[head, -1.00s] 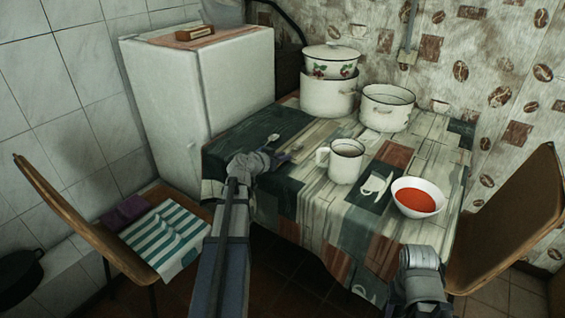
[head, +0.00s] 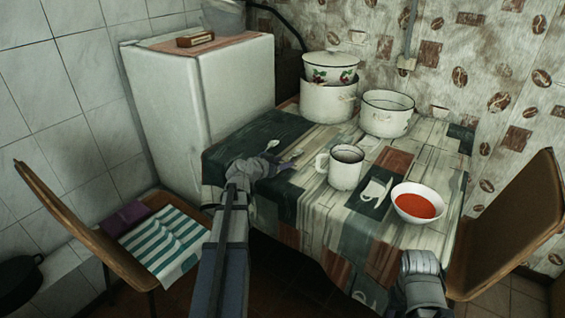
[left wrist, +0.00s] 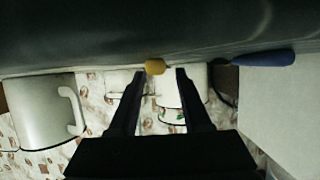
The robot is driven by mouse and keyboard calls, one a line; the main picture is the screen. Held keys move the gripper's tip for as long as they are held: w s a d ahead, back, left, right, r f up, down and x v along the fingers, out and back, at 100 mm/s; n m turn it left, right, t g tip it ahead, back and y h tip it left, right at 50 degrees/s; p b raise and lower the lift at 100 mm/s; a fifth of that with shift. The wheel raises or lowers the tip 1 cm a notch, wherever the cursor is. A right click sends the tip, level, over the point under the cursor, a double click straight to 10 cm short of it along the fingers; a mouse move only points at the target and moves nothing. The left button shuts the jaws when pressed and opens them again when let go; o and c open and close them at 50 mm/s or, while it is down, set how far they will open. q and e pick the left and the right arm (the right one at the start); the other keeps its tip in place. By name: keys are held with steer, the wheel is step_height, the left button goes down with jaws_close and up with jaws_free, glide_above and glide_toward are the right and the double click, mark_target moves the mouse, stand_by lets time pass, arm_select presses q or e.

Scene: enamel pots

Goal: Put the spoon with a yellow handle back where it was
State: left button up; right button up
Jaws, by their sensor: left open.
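In the left wrist view, which looks upside down, the yellow handle (left wrist: 155,67) shows its end on the table, between the tips of my left gripper (left wrist: 160,74). The fingers are apart, with gaps beside the handle; I see no grip on it. The rest of that spoon is hidden. A blue handle (left wrist: 265,58) lies to the right in that view. In the head view my left gripper (head: 277,165) is low over the table's left part. A spoon (head: 272,143) lies just beyond it; its handle colour is unclear. My right gripper's jaws are not visible, only part of that arm.
A white mug (head: 345,168) stands right of the left gripper. A bowl of red soup (head: 419,203) is further right. Stacked pots (head: 328,100) and another pot (head: 386,114) stand at the back of the cloth-covered table (head: 315,195). The fridge (head: 205,100) is behind left.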

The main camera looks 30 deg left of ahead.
arm_select(q)
steer(key=p+v, duration=0.3)
steer(key=v, duration=0.7)
steer(key=shift+d+p, duration=0.1)
steer(key=shift+p, duration=0.2)
steer(key=shift+v, duration=0.8)
